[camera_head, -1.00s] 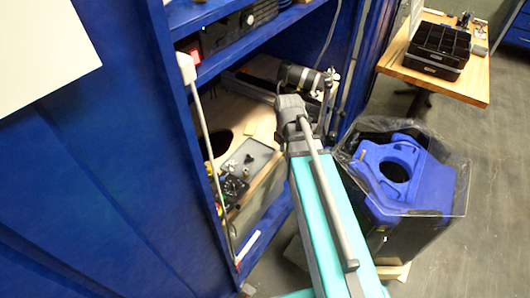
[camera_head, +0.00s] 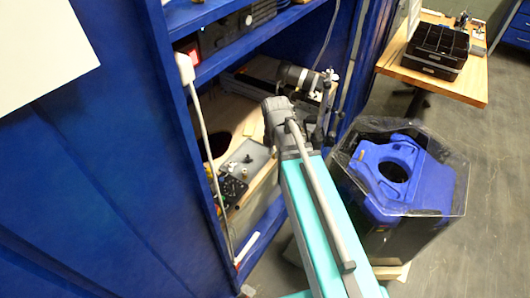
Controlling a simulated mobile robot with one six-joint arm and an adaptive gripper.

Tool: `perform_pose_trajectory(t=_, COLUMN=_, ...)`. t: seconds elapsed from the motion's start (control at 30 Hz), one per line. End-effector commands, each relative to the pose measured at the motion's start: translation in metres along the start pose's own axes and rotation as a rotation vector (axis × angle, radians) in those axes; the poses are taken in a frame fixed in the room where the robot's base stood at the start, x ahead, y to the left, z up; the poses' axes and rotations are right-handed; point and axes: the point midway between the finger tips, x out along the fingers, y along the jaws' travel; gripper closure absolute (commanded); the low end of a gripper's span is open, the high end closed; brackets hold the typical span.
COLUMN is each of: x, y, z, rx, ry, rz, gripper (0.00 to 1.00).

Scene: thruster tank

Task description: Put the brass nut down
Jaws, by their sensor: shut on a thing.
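My teal and grey arm (camera_head: 322,215) reaches up from the bottom of the head view to the front of the blue cabinet. Its dark grey joint (camera_head: 277,118) stands before the opening. I cannot make out my gripper; the parts of the arm beyond this joint are not clearly seen. I cannot pick out the brass nut with certainty. A grey tray (camera_head: 252,153) lies on the light wooden surface inside the cabinet, with small parts on it, too small to name. A black device with round dials (camera_head: 232,187) sits in front of the tray.
The blue cabinet's frame (camera_head: 176,150) and shelf edge (camera_head: 255,50) bound the opening. A dark cylinder (camera_head: 300,77) lies inside at the back. A blue-topped black bin (camera_head: 400,195) with clear wrapping stands to the right. A wooden table (camera_head: 400,66) bears a black compartment box (camera_head: 437,50).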

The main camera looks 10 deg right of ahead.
Motion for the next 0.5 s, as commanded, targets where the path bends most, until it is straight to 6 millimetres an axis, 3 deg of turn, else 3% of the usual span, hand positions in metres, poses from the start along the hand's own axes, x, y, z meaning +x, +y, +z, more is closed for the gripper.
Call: perform_pose_trajectory(t=0.5, x=0.039, y=0.066, z=0.049, rx=-0.001, ry=0.0, rz=0.0, gripper=1.0)
